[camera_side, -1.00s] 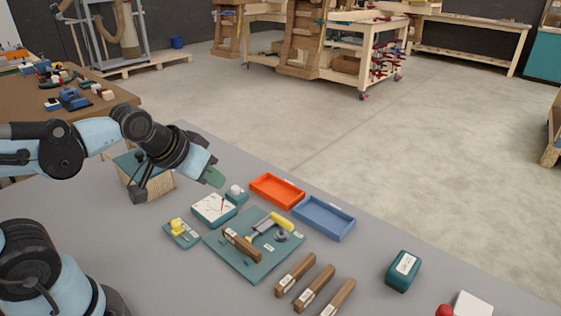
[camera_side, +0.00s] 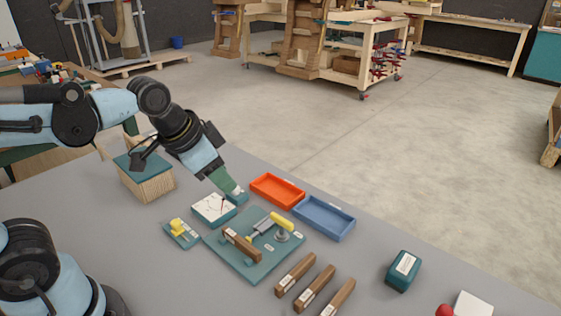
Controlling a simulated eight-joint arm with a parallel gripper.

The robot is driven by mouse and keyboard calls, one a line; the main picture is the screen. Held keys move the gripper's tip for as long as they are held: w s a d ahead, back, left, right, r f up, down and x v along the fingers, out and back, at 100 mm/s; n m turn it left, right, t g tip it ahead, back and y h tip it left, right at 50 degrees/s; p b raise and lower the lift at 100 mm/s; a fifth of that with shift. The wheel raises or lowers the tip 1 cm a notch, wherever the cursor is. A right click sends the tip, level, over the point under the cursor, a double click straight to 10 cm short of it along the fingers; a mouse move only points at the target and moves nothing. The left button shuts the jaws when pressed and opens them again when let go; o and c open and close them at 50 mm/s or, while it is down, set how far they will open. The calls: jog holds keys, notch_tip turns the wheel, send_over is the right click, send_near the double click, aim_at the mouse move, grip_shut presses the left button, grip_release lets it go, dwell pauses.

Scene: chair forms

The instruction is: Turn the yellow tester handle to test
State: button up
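A small yellow handle (camera_side: 178,225) stands on a small teal plate (camera_side: 187,240) with pale labels, left of the fixture board. Next to it is a white-faced gauge box (camera_side: 209,209) with a red needle. A second yellow handle (camera_side: 282,221) belongs to a clamp on the larger teal board (camera_side: 238,262). My gripper (camera_side: 236,188), with green fingers, points down at the small teal block with a white knob (camera_side: 240,197), right behind the gauge box. The fingertips partly cover the knob. I cannot tell whether they touch it or how far they are apart. The small yellow handle is clear of my gripper.
An orange tray (camera_side: 277,189) and a blue tray (camera_side: 324,218) lie right of the gripper. Several wooden bars (camera_side: 314,290) lie in front. A teal-topped wooden block (camera_side: 147,183) stands at the left, and a teal box (camera_side: 403,271) at the right.

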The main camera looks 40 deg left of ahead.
jog(key=w+d+r+m+g, duration=0.2)
jog(key=w+d+m, duration=0.15)
jog(key=m, duration=0.25)
jog(key=m+g, duration=0.4)
jog(key=m, duration=0.4)
send_near(282, 218)
jog(key=f, duration=0.8)
jog(key=shift+s+d+f, duration=0.1)
jog(key=shift+s+f, duration=0.1)
jog(key=shift+f, duration=0.05)
grip_shut()
